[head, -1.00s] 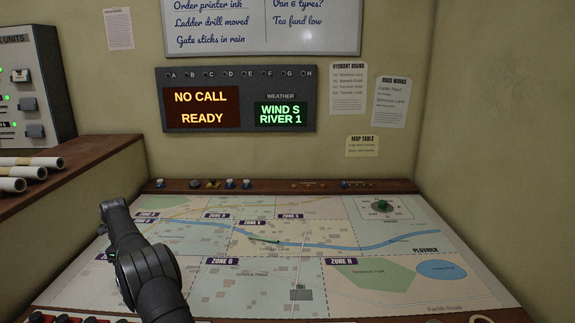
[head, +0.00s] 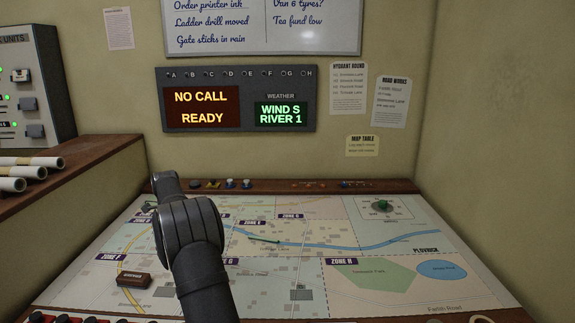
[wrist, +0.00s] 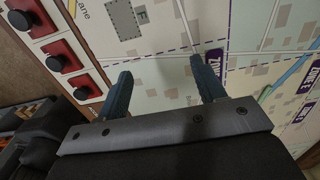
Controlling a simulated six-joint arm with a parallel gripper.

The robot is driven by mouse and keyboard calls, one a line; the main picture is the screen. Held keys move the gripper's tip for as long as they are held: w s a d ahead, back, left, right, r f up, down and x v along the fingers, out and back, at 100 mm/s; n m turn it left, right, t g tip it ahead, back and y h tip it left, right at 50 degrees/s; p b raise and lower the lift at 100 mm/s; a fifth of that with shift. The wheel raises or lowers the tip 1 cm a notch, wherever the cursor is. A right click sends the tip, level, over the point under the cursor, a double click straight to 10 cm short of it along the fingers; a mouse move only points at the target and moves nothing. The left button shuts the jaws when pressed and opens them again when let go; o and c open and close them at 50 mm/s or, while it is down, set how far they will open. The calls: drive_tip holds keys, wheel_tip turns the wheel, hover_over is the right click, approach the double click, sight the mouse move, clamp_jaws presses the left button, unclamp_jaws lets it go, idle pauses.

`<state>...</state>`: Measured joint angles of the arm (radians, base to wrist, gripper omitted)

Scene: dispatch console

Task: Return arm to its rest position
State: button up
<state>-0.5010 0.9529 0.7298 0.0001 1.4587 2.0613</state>
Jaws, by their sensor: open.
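My gripper (wrist: 160,68) shows in the wrist view with its two blue-grey fingers spread apart and nothing between them. It is above the map table, over printed roads and zone labels. In the head view my dark arm (head: 190,235) rises from the bottom edge, left of centre, and covers part of the map (head: 340,213). My gripper cannot be made out there.
A dark labelled block (head: 133,280) lies on the map's left part. A green knob (head: 382,205) sits top right. Paper rolls (head: 28,172) lie on the left ledge.

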drive_tip(key=s+d+n, duration=0.2)
drive_tip(key=d+n, duration=0.1)
drive_tip(key=d, duration=0.8)
drive_tip(key=s+d+f+n, duration=0.1)
drive_tip(key=s+d+n, duration=0.1)
drive_tip(key=d, duration=0.9)
drive_tip(key=s+d+f+n, duration=0.1)
drive_tip(key=s+d+n, duration=0.2)
drive_tip(key=d, duration=0.8)
drive_tip(key=shift+f+n, duration=0.15)
drive_tip(key=shift+n, duration=0.25)
drive_tip(key=w+a+r+m, duration=0.1)
drive_tip(key=w+a+m, duration=0.1)
drive_tip(key=a, duration=0.4)
drive_tip(key=w+a+r+m, duration=0.1)
drive_tip(key=w+a+m, duration=0.1)
drive_tip(key=w+a, duration=0.2)
drive_tip(key=shift+w+a+r, duration=0.2)
drive_tip(key=shift+a+r, duration=0.05)
drive_tip(key=shift+a, duration=1.45)
